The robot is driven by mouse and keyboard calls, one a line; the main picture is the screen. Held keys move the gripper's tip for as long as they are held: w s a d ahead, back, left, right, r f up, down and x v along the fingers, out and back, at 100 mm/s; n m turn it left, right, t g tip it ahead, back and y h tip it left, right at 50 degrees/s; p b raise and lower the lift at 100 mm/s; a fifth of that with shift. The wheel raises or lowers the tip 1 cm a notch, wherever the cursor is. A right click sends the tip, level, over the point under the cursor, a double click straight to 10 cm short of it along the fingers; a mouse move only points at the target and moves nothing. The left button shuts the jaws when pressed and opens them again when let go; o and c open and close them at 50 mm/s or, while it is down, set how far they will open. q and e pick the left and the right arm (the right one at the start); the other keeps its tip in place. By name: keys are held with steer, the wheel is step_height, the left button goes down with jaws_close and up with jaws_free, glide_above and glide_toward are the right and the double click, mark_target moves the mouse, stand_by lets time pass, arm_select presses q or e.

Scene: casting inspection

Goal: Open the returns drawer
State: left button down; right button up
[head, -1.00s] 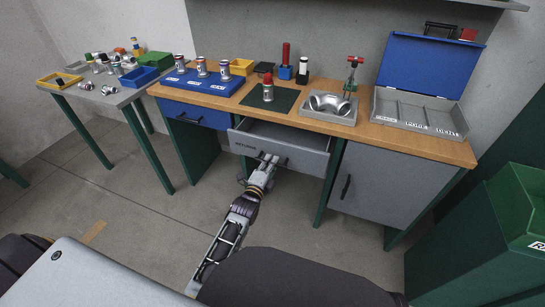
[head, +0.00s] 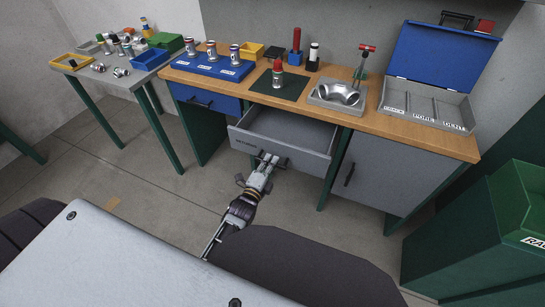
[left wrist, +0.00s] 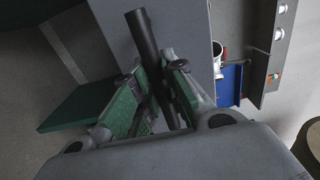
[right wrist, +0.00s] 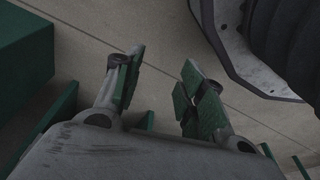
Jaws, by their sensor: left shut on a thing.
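The returns drawer (head: 270,150) is a grey drawer under the wooden bench, pulled well out, with its empty inside showing in the head view. My left gripper (head: 267,160) is at its front, shut on the dark bar handle. In the left wrist view the handle (left wrist: 142,35) runs between the green-padded fingers of the left gripper (left wrist: 155,95), against the grey drawer front (left wrist: 180,35). My right gripper (right wrist: 157,90) shows only in the right wrist view. It is open and empty, over the floor.
A blue drawer (head: 205,98) is shut at the left, and a grey cabinet door (head: 375,180) is shut at the right. The bench top (head: 300,100) holds a blue rack, a green mat, an elbow casting and an open blue-lidded case. A green bin stands far right.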

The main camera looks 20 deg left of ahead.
arm_select(q)
steer(key=s+p, duration=0.2)
steer(key=s, duration=0.4)
steer(key=shift+p, duration=0.4)
arm_select(e)
steer(key=s+d+f, duration=0.3)
steer(key=s+f, duration=0.1)
steer(key=f, duration=0.3)
steer(key=shift+d, duration=0.35)
arm_select(q)
steer(key=shift+f, duration=0.1)
arm_select(e)
steer(key=shift+w, duration=0.1)
arm_select(q)
steer(key=c, duration=1.5)
jaws_free()
steer(key=shift+o, duration=0.2)
steer(key=shift+s+a, duration=0.1)
steer(key=shift+s, duration=0.1)
steer(key=s, duration=1.1)
steer(key=shift+s+a, duration=0.15)
steer(key=shift+s, duration=0.2)
